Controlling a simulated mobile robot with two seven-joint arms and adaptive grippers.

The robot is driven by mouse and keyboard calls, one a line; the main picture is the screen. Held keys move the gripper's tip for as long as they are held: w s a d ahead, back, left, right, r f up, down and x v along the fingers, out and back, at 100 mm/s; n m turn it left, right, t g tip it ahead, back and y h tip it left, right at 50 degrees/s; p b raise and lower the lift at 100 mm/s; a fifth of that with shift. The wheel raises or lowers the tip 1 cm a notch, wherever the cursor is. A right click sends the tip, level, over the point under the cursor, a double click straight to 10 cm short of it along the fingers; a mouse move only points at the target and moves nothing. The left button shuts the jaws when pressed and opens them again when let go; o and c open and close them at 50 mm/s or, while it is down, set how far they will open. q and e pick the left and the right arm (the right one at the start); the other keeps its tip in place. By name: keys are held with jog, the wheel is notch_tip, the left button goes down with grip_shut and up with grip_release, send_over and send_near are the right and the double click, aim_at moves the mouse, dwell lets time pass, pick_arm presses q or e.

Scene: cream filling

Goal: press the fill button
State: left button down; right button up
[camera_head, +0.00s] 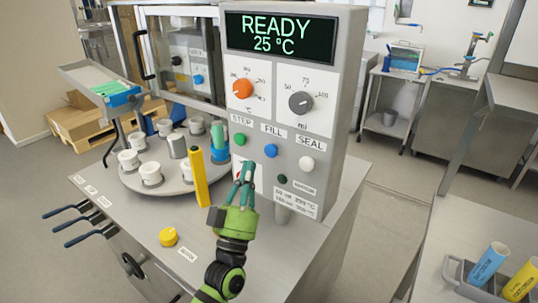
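The fill button is the round blue button (271,151) below the FILL label on the grey control panel (346,110). It sits between the green STEP button (239,140) and the white SEAL button (306,163). The display (281,36) reads READY 25 °C. My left gripper (246,163) is green with teal fingers pointing up toward the panel. Its fingertips are close together and hold nothing visible. They appear just below and left of the blue button; I cannot tell the exact distance from the panel. My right gripper is out of view.
A turntable (130,186) with several white jars stands left of the panel. A yellow post (199,178) rises close to my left gripper. A tray with tubes (462,275) is at lower right.

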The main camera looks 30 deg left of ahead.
aim_at(271, 150)
pick_arm(q)
jog(key=w, duration=0.4)
jog(key=shift+d+b, duration=0.15)
jog(key=shift+b, duration=0.15)
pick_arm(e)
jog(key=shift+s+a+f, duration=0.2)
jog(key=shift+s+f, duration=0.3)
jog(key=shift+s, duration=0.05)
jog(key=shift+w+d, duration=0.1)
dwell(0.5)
pick_arm(q)
jog(key=shift+w, duration=0.45)
